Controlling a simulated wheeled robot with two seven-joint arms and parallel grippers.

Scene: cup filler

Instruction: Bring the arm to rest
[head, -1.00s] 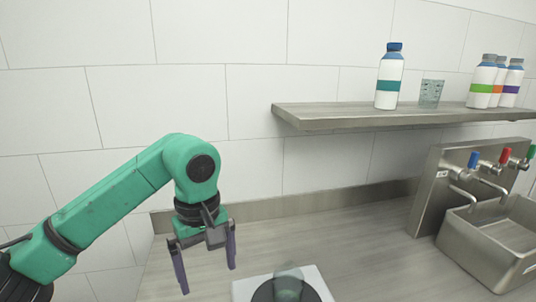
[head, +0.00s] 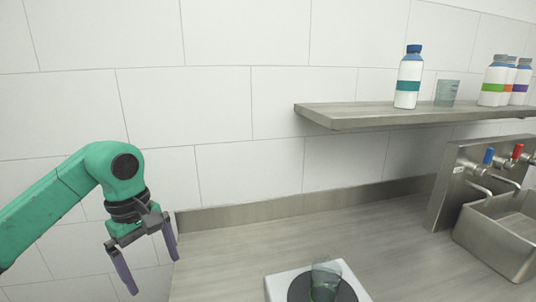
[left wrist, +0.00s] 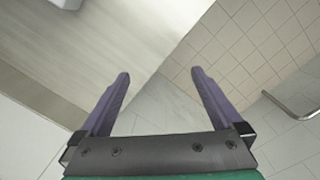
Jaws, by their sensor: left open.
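My left gripper (head: 149,268) is on the green arm that comes in from the left in the head view. Its purple fingers point down, are spread apart and hold nothing. It hangs at the left end of the counter, in front of the tiled wall. In the left wrist view both fingers (left wrist: 160,80) show apart, with the counter's edge and the floor beyond them. My right gripper is not in view.
A clear glass (head: 325,278) stands on a dark round plate on a white base (head: 279,288) on the counter (head: 240,250). A shelf (head: 350,115) holds several bottles and a glass (head: 446,93). A metal sink (head: 500,235) with coloured taps stands at the right.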

